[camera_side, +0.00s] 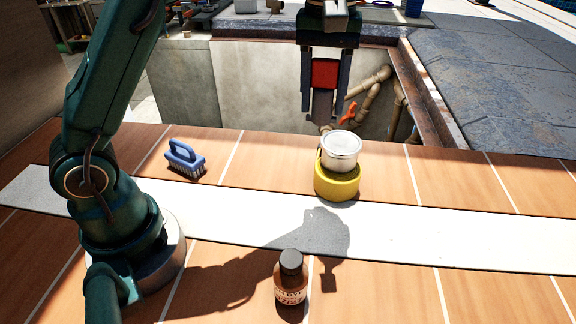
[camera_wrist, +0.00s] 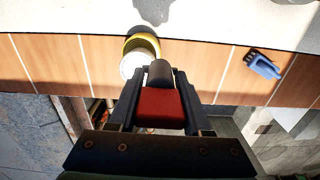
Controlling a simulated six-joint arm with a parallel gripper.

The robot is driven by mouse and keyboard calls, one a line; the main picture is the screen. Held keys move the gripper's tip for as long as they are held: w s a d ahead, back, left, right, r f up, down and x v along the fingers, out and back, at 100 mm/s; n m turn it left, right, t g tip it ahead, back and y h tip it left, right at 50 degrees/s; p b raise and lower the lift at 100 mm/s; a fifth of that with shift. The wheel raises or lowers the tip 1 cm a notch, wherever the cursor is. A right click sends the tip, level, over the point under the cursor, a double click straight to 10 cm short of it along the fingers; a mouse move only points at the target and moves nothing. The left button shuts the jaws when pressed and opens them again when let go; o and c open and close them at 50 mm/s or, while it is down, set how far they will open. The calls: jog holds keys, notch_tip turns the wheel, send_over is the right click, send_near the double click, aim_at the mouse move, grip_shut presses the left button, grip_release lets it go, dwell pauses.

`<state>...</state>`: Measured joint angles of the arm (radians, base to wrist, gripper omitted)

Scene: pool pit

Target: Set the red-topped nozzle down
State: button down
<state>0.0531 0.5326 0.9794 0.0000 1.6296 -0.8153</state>
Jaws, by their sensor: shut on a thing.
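The red-topped nozzle (camera_side: 324,74) is held upright between the fingers of my gripper (camera_side: 324,88), with its red block between the jaws and its grey tip pointing down. In the side view it hangs in the air, behind or above the yellow tape roll with the white-lidded jar. In the wrist view the nozzle's red part (camera_wrist: 160,106) sits between the two dark fingers, and its grey cylinder (camera_wrist: 160,73) reaches past the fingertips. My gripper is shut on it.
A white-lidded jar (camera_side: 341,146) stands on a yellow ring (camera_side: 337,186). A blue brush (camera_side: 185,158) lies to the left, and a brown dye bottle (camera_side: 291,280) stands in front. The open pit with pipes (camera_side: 369,92) lies behind the tiled deck. The white strip (camera_side: 440,232) is mostly clear.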

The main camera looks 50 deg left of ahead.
jog(key=s+a+n, duration=0.3)
jog(key=a+n, duration=0.2)
jog(key=a, duration=0.7)
jog(key=s+a+n, duration=0.3)
jog(key=a+n, duration=0.1)
jog(key=a, duration=0.9)
notch_tip(320, 180, down, 11)
jog(key=shift+s+d+f, duration=0.1)
jog(key=shift+s, duration=0.05)
jog(key=shift+f, duration=2.3)
jog(key=shift+f, duration=0.1)
jog(key=shift+c, duration=1.7)
grip_release()
